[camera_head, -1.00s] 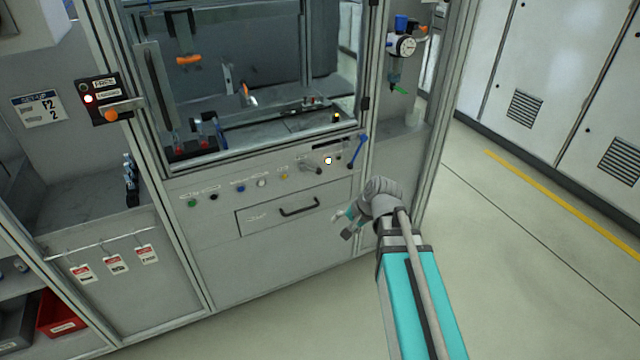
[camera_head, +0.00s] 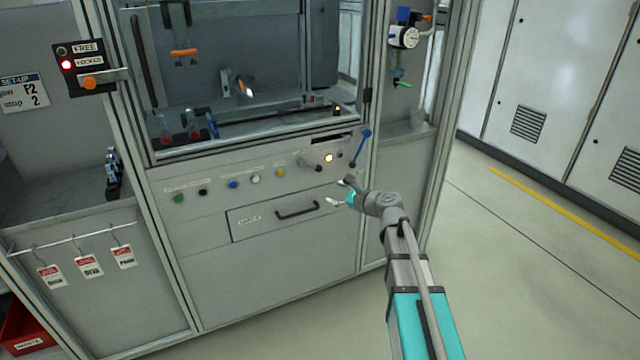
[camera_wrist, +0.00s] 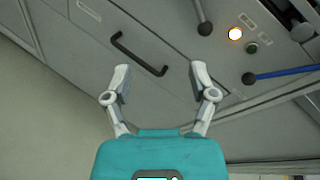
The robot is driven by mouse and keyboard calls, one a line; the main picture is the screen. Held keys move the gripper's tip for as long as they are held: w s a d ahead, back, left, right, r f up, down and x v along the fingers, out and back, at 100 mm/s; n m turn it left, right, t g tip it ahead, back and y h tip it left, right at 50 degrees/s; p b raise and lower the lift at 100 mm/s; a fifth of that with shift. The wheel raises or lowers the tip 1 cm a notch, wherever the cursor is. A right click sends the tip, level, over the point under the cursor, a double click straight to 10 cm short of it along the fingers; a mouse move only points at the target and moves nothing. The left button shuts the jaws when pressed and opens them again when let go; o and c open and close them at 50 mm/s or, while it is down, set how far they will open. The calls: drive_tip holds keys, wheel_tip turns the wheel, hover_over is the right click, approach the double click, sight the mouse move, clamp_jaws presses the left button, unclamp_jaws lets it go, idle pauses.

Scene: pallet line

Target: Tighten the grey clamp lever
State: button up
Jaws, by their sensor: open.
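The grey clamp lever (camera_head: 311,163) is on the front panel of the machine, left of a lit button (camera_head: 329,158). In the wrist view, the grey lever (camera_wrist: 202,13) enters from the top edge and ends in a dark round knob; its upper part is out of frame. My gripper (camera_head: 338,192) is open and empty in front of the panel, below and slightly right of the lever. In the wrist view, the two fingers of my gripper (camera_wrist: 160,75) are spread wide, with the lever above the right finger and apart from it.
A blue lever (camera_head: 361,148) sits right of the lit button. A drawer with a dark handle (camera_head: 297,210) is left of my gripper. A row of coloured buttons (camera_head: 233,184) runs along the panel. Aluminium posts frame the machine; open floor (camera_head: 500,270) lies to the right.

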sight(320, 170)
drive_tip(key=w+d+f+m+t+b, duration=0.2)
drive_tip(key=w+d+m+t+b, duration=0.1)
drive_tip(key=m, duration=0.4)
drive_tip(key=shift+w+d+h+b, duration=0.3)
drive_tip(key=shift+w+b, duration=0.45)
drive_tip(key=shift+w, duration=0.2)
drive_tip(key=shift+w+a, duration=0.1)
drive_tip(key=x, duration=1.3)
drive_tip(key=shift+w+a+r, duration=0.15)
drive_tip(key=shift+w+r, duration=0.1)
clamp_jaws()
